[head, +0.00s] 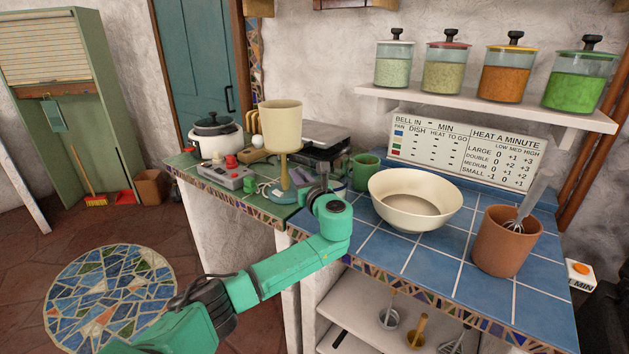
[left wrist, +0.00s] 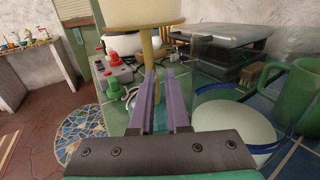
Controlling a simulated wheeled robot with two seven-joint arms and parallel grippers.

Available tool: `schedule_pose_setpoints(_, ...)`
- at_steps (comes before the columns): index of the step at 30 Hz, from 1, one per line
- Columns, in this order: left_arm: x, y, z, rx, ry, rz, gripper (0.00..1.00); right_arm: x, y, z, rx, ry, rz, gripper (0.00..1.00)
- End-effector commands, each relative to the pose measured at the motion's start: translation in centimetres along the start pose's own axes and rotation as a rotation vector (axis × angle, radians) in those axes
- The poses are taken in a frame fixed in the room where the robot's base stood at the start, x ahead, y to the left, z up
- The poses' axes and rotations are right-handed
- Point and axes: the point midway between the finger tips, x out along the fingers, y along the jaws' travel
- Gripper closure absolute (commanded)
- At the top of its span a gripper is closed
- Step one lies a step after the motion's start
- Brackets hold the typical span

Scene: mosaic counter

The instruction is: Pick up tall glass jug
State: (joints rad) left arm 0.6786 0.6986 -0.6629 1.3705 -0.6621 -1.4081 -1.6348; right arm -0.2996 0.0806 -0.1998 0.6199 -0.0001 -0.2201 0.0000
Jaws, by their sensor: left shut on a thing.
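The tall glass jug (left wrist: 214,68) is see-through and hard to make out. In the left wrist view its clear wall shows faintly just right of my fingers, over the counter things behind it. My left gripper (left wrist: 160,104) has its purple fingers close together, with a thin greenish piece between them, which looks like part of the jug. In the head view my left gripper (head: 322,184) is over the counter near its front corner, and its wrist hides most of the jug. My right gripper is not in view.
A cream-shaded lamp (head: 281,116) stands just behind the left gripper. A green mug (head: 364,171), a cream bowl (head: 414,204) and a terracotta pot (head: 505,243) with utensils stand to the right. A red-knobbed grey box (head: 228,175) is left.

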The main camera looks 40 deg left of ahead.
Motion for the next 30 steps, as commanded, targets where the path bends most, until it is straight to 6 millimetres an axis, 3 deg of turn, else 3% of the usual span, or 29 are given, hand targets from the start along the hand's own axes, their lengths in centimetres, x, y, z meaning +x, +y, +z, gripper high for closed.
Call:
schedule_pose_setpoints(5,0.0,0.0,1.0,-0.005,-0.003,0.000,1.00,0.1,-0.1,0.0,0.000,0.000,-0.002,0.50)
schedule_pose_setpoints(11,0.0,0.0,3.9,-0.008,-0.004,0.000,1.00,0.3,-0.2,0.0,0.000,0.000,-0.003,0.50)
schedule_pose_setpoints(17,-1.8,3.1,3.5,0.000,-0.003,-0.002,1.00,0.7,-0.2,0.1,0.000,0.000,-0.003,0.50)
schedule_pose_setpoints(27,-6.8,11.9,3.1,0.004,-0.004,0.001,1.00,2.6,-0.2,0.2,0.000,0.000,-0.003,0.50)
schedule_pose_setpoints(30,-7.9,13.5,3.2,0.002,-0.003,-0.001,1.00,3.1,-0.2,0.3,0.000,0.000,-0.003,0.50)
